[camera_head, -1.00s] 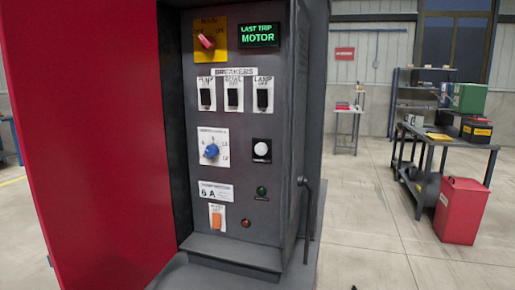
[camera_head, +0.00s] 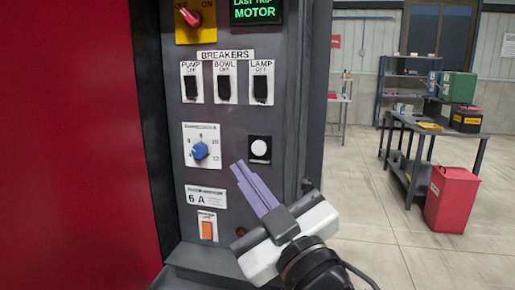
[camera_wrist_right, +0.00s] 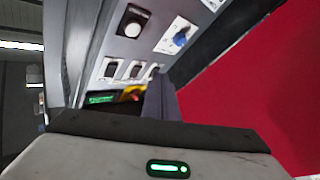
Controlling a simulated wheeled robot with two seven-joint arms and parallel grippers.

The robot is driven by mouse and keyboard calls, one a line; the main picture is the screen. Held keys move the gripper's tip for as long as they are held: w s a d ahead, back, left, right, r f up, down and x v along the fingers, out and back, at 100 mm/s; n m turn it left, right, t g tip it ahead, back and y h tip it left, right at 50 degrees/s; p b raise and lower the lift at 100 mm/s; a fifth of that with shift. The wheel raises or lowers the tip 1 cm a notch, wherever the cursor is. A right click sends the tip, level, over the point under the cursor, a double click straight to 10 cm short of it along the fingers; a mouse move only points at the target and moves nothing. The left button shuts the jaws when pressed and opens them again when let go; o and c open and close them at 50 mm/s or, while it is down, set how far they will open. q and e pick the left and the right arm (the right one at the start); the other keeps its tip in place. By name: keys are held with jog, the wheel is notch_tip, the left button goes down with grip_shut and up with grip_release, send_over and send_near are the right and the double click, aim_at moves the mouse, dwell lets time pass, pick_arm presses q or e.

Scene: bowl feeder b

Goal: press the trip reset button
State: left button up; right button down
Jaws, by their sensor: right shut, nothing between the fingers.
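A white round button (camera_head: 259,147) sits on a black plate at the right of the grey control panel (camera_head: 228,122); its label is too small to read. It also shows in the right wrist view (camera_wrist_right: 133,29), near the top. I take it to be the trip reset button. My right gripper (camera_head: 239,168) is shut and empty, its purple fingers pointing up and left at the panel. In the head view the fingertips show just below and left of the button; I cannot tell whether they touch the panel. My left gripper is not in view.
A blue dial (camera_head: 200,151) is left of the button, with several black breaker switches above. An orange switch (camera_head: 207,230) is lower left. The screen (camera_head: 256,11) reads LAST TRIP MOTOR. A red door (camera_head: 75,140) stands open at the left. A red bin (camera_head: 450,200) is far right.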

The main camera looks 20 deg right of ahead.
aim_at(259, 148)
jog(key=shift+w+d+b, duration=0.1)
jog(key=shift+w+d, duration=0.7)
jog(key=shift+w, duration=0.45)
jog(key=shift+w+d+b, duration=0.1)
jog(key=shift+w+d, duration=0.75)
jog(key=shift+w, duration=0.35)
jog(key=shift+w+d+b, duration=0.1)
jog(key=shift+w+d, duration=0.7)
jog(key=shift+w, duration=0.45)
jog(key=shift+w+d, duration=0.1)
jog(key=shift+w+d, duration=0.15)
jog(key=shift+w, duration=0.1)
